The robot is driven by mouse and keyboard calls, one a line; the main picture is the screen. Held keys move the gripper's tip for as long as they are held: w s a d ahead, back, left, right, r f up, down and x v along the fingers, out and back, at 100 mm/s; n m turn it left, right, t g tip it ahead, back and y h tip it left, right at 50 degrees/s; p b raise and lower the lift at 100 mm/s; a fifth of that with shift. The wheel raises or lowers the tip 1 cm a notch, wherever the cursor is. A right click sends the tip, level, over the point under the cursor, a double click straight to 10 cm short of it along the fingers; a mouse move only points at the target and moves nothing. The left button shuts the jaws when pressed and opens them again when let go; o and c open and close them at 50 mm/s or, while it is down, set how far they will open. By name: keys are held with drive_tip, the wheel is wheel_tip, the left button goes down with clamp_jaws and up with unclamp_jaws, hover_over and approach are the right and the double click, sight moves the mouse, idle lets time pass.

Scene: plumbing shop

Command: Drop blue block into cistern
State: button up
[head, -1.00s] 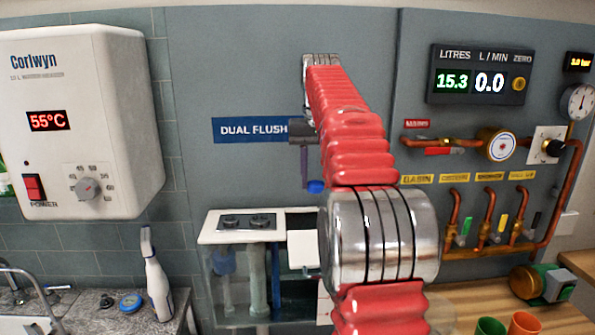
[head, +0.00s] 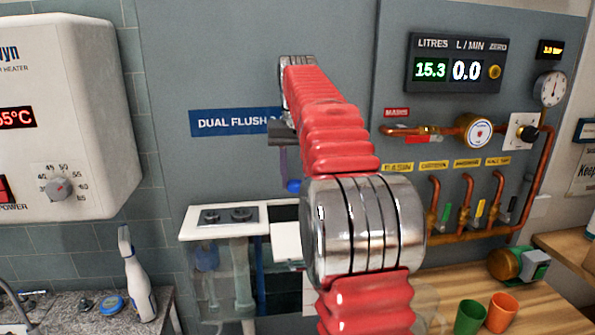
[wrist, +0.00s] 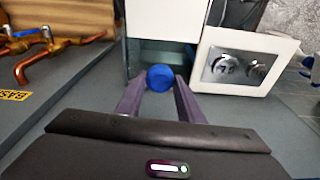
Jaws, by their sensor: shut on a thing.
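The blue block (head: 293,186) is held between the fingertips of my gripper (head: 284,165), which points down above the cistern. In the wrist view the round blue block (wrist: 160,77) sits between the two purple fingers of my gripper (wrist: 160,88). The cistern (head: 225,285) is a clear tank against the wall, with pipes inside. Its white lid with two flush buttons (head: 240,215) covers the left part; it is on the right in the wrist view (wrist: 243,67). An opening lies to the right of this lid, below the block. My arm hides the cistern's right side.
A white panel (head: 287,243) stands at the front of the opening. The water heater (head: 65,120) hangs at left, with a white spray bottle (head: 138,285) below. Copper pipes (head: 465,237) and a wooden bench with green (head: 469,317) and orange (head: 502,312) cups are at right.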

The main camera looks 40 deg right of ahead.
sight(296, 183)
drive_tip(key=shift+f, duration=1.8)
drive_tip(key=o, duration=1.1)
drive_tip(key=shift+o, duration=0.2)
drive_tip(key=shift+r, duration=0.1)
wheel_tip(296, 183, up, 13)
drive_tip(key=s+a, duration=0.1)
drive_tip(key=shift+s+r, duration=0.2)
drive_tip(key=shift+s, duration=0.2)
